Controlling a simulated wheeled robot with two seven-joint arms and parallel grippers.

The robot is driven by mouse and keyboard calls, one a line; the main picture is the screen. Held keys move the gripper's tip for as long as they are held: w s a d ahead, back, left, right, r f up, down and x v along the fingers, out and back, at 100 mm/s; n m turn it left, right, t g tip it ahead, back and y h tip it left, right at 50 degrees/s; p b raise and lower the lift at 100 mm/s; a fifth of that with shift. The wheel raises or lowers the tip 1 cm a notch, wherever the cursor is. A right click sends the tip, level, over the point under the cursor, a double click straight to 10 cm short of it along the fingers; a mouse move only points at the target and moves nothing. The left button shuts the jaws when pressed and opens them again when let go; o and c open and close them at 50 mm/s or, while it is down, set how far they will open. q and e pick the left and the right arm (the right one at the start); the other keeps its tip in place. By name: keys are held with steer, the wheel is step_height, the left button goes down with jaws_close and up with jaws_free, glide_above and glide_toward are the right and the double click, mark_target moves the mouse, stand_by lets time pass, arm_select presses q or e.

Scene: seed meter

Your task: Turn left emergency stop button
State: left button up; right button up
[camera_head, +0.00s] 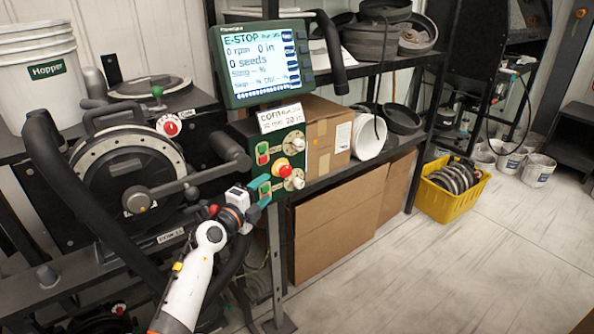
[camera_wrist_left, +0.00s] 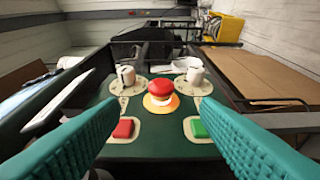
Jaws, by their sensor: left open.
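The red emergency stop button (camera_head: 283,165) sits on a yellow base on the green control panel (camera_head: 262,137). In the left wrist view the red button (camera_wrist_left: 160,91) is centred between and beyond the fingers, on the green panel face (camera_wrist_left: 160,151). My left gripper (camera_head: 262,188) has teal fingers spread wide and empty, just in front of the panel's lower part. In the left wrist view the gripper (camera_wrist_left: 160,108) shows both fingers apart from the button. My right gripper is not in view.
Two knobs (camera_wrist_left: 126,76) (camera_wrist_left: 194,72), a red square button (camera_wrist_left: 123,128) and a green one (camera_wrist_left: 197,127) surround the stop button. A monitor (camera_head: 262,64) reading "E-STOP" stands above the panel. The seed meter (camera_head: 128,165) is left; cardboard boxes (camera_head: 335,225) are right.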

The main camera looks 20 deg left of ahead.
mark_target(283, 175)
arm_select(q)
steer(key=b+x, duration=0.1)
steer(key=x, duration=0.2)
steer(key=b+x, duration=0.1)
steer(key=x, duration=0.2)
steer(key=b+x, duration=0.1)
steer(key=x, duration=0.3)
steer(key=shift+f, duration=0.3)
steer(key=shift+b+x, duration=0.45)
steer(key=shift+x, duration=0.35)
steer(key=shift+r, duration=0.15)
